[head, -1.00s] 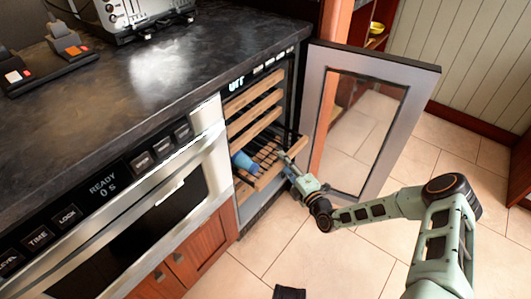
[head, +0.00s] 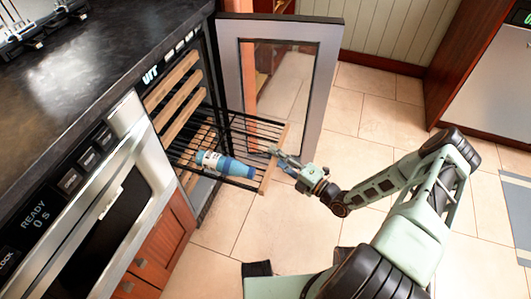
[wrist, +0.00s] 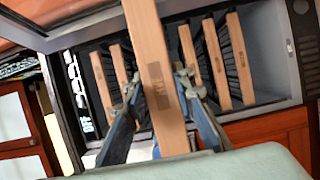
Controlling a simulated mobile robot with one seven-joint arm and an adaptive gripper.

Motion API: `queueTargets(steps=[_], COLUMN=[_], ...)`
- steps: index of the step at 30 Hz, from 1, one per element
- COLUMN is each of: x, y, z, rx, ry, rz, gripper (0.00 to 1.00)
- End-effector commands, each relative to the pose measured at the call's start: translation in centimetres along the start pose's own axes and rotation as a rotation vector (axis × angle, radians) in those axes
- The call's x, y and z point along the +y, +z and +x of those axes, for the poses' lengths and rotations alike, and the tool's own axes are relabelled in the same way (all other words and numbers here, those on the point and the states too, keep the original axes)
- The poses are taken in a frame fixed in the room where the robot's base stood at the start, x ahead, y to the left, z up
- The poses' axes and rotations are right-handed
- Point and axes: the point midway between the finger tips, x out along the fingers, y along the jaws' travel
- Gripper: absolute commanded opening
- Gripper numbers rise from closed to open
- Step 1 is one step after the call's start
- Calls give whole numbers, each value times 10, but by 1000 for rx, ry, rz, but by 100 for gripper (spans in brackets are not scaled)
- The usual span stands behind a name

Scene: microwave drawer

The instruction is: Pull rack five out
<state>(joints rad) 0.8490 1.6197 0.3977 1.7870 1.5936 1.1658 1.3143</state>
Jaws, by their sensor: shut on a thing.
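The pulled rack (head: 236,120) extends well out of the open wine cooler in the head view, with dark wire bars and a wooden front strip (head: 267,177). A blue bottle with a white label (head: 225,164) lies on it. My gripper (head: 273,153) is shut on the wooden front strip. In the wrist view, my gripper's fingers (wrist: 158,95) sit on either side of the strip (wrist: 150,45). I cannot read a number on the rack.
Other racks (head: 176,92) stay inside the cooler above. The glass door (head: 277,85) stands open beside the rack, close to its far side. The oven (head: 105,200) and dark counter (head: 95,60) are at left. The tiled floor (head: 250,225) is clear in front.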

Motion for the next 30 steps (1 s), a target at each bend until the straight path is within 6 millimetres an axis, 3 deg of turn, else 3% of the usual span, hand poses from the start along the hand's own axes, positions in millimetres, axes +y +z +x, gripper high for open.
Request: queueTargets(steps=[14,15,20,30], x=[0,0,0,0], y=[2,2,2,3], z=[-6,-6,-6,-10], rx=[1,1,1,0], ry=[0,0,0,-1], rz=[0,0,0,0], gripper=[0,24,42,42])
